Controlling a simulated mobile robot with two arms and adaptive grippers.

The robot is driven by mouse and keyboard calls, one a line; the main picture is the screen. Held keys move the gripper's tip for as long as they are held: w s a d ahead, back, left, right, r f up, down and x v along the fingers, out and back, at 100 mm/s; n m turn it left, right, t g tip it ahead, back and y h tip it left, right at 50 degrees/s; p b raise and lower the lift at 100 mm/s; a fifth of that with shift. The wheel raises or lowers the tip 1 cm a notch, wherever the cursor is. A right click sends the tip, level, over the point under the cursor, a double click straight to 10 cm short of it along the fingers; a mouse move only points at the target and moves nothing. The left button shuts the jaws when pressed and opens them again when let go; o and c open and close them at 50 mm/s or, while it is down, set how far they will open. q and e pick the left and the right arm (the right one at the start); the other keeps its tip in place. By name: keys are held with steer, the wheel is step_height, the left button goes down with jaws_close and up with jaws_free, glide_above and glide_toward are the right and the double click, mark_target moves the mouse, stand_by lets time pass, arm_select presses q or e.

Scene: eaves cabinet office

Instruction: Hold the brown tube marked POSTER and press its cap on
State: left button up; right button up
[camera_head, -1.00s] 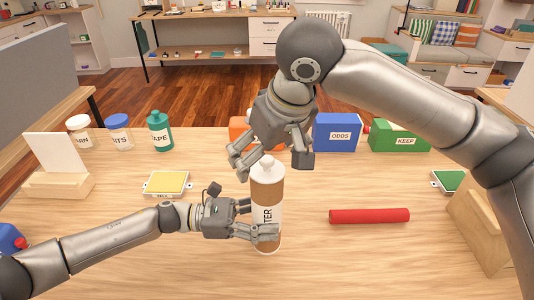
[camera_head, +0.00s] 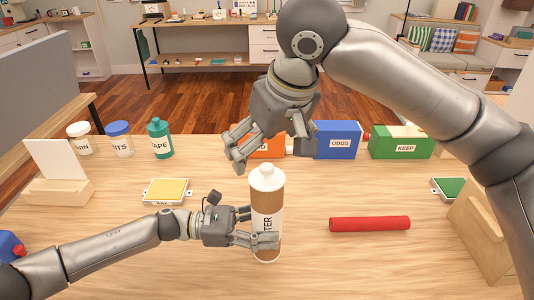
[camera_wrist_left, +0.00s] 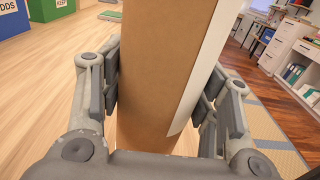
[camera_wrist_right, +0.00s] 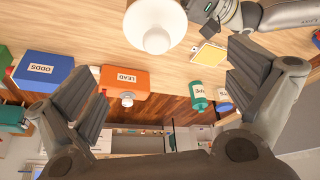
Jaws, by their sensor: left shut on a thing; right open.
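The brown tube (camera_head: 268,212) stands upright on the table, its white label showing only the letters TER. A white cap (camera_head: 267,175) with a small knob sits on its top; I cannot tell how deeply it is seated. My left gripper (camera_head: 262,238) is shut around the tube's lower part. In the left wrist view the brown tube (camera_wrist_left: 158,75) fills the space between the fingers. My right gripper (camera_head: 270,150) is open and empty, above and behind the cap. In the right wrist view the white cap (camera_wrist_right: 155,28) is at the top, apart from the fingers.
A red cylinder (camera_head: 370,223) lies to the right. Orange (camera_head: 268,146), blue ODDS (camera_head: 337,140) and green KEEP (camera_head: 400,143) boxes stand behind, with several jars (camera_head: 120,138) at the back left. A yellow pad (camera_head: 166,191) lies left of the tube. The table between is clear.

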steer(key=shift+r, duration=1.8)
steer(key=shift+c, duration=0.4)
jaws_close()
steer(key=shift+f, duration=0.25)
steer(key=shift+f, duration=2.05)
step_height(320, 180, up, 7)
stand_by(0.8)
